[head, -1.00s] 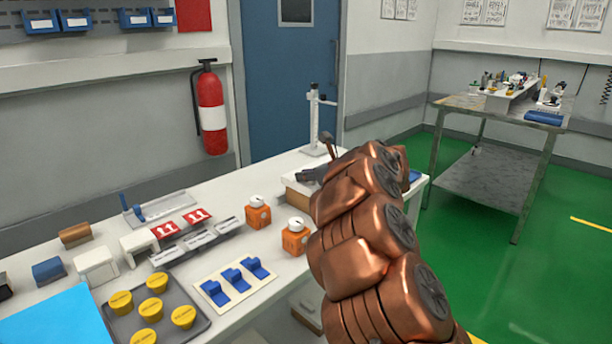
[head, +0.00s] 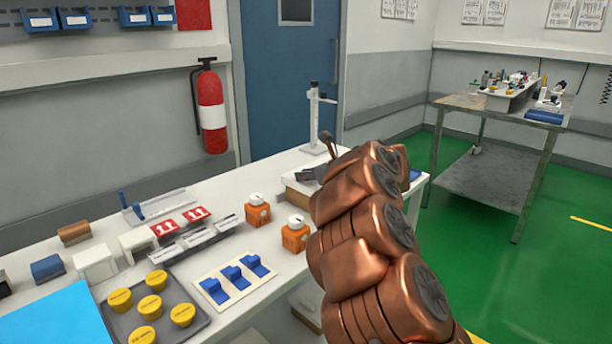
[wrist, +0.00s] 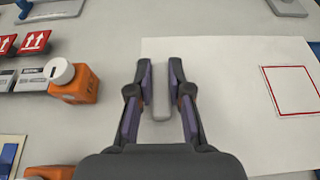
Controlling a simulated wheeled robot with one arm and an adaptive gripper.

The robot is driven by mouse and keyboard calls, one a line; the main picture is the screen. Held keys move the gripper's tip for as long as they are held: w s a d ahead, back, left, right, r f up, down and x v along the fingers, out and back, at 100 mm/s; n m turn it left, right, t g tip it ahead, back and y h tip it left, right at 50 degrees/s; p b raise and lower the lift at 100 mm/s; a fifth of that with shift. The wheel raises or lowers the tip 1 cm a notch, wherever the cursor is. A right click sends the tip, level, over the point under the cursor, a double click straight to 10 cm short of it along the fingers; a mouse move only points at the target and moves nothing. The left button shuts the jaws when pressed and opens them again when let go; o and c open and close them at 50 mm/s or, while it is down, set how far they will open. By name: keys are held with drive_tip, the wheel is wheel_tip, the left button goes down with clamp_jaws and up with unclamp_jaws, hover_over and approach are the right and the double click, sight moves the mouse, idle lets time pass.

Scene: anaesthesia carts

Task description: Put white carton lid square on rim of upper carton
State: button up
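My gripper (wrist: 161,80) is over the right end of the white bench. Its two fingers stand close along both sides of a narrow pale bar (wrist: 161,95) and appear shut on it. The bar may be a grip of the white carton lid; I cannot tell for sure. A flat white surface (wrist: 225,75) with a red square outline lies under and right of the fingers; I cannot tell whether it is lid or carton top. In the head view a low white block (head: 296,188) shows at the gripper, largely hidden by my copper arm. No open carton rim is clearly visible.
Two orange bottles (head: 257,212) (head: 295,236) with white caps stand left of the arm. A card with blue clips (head: 236,283) and a grey tray (head: 196,330) of yellow lids lie nearer. A white post (head: 314,120) stands behind.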

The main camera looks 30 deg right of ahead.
drive_tip(key=o, duration=0.5)
drive_tip(key=v, duration=1.2)
idle(0.4)
